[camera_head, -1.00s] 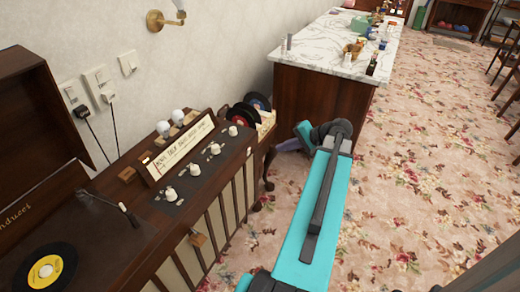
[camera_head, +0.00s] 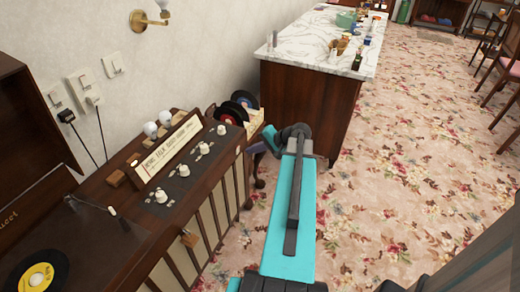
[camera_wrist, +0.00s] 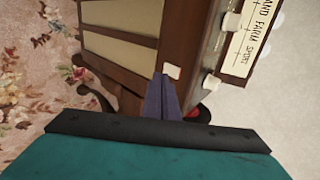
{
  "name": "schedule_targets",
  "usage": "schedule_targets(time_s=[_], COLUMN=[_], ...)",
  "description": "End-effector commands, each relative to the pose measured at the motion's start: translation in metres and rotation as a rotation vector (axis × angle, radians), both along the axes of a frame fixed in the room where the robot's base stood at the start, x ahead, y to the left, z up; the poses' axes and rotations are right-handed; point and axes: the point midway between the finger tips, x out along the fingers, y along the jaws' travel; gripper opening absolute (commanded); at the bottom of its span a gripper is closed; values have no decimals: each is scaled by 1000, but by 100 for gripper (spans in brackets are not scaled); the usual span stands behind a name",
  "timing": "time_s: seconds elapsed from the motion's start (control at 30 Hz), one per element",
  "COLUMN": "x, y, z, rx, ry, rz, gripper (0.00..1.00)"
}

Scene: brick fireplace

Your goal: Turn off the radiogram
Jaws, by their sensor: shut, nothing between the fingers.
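The radiogram (camera_head: 130,232) is a dark wooden cabinet on the left of the head view, with its lid up. Several cream knobs (camera_head: 184,171) line its control panel beside a lettered dial strip (camera_head: 172,150). In the wrist view, the cabinet (camera_wrist: 125,50) appears turned, with knobs (camera_wrist: 232,22) at the right. A small pale square button (camera_wrist: 173,72) on the cabinet's end shows just beyond the fingertips. My gripper (camera_wrist: 161,78) is shut and empty, close to that button; I cannot tell whether they touch. In the head view, my gripper (camera_head: 256,148) is partly hidden, beside the cabinet's far end.
A marble-topped counter (camera_head: 325,40) with bottles stands behind. Records (camera_head: 232,113) sit in a rack at the radiogram's far end. Two bulbs (camera_head: 158,123) stand behind the dial strip. A wall with switches (camera_head: 84,88) is at left. Floral carpet (camera_head: 400,170) is open at right.

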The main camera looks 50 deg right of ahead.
Motion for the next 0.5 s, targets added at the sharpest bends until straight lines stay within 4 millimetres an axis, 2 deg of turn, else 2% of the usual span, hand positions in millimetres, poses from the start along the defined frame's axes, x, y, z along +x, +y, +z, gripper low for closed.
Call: schedule_targets(time_s=[0.2,0.5], x=[22,29], y=[5,7], z=[4,5], rx=[0,0], ry=[0,0], rz=[0,-2], gripper=[0,0])
